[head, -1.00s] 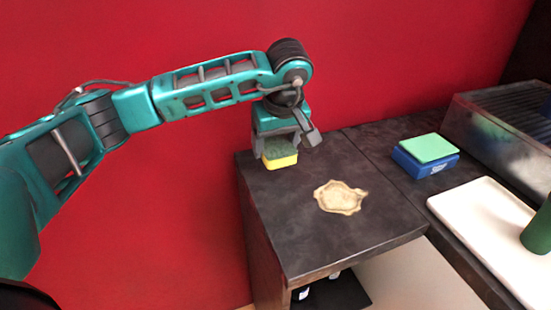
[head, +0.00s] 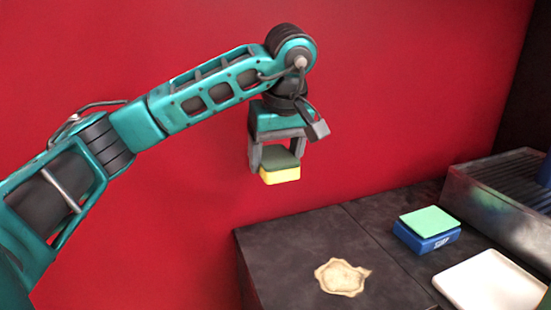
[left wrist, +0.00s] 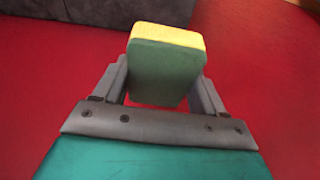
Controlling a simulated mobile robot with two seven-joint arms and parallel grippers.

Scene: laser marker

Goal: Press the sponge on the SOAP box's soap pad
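My left gripper (head: 277,160) is shut on the sponge (head: 281,174), which is yellow below and dark green on top. It holds the sponge in the air, clear above the dark counter, against the red wall. In the left wrist view the sponge (left wrist: 167,62) sits between both fingers, green face toward the camera. The blue SOAP box (head: 426,238) stands on the counter to the right and lower in the head view, with a light green soap pad (head: 427,221) on top. The sponge is well apart from the pad. My right gripper is not in view.
A tan, irregular stain (head: 342,277) lies on the dark counter (head: 285,245). A white tray (head: 490,284) is at the lower right. A metal sink-like unit (head: 500,190) stands behind the box. The air between the sponge and the box is clear.

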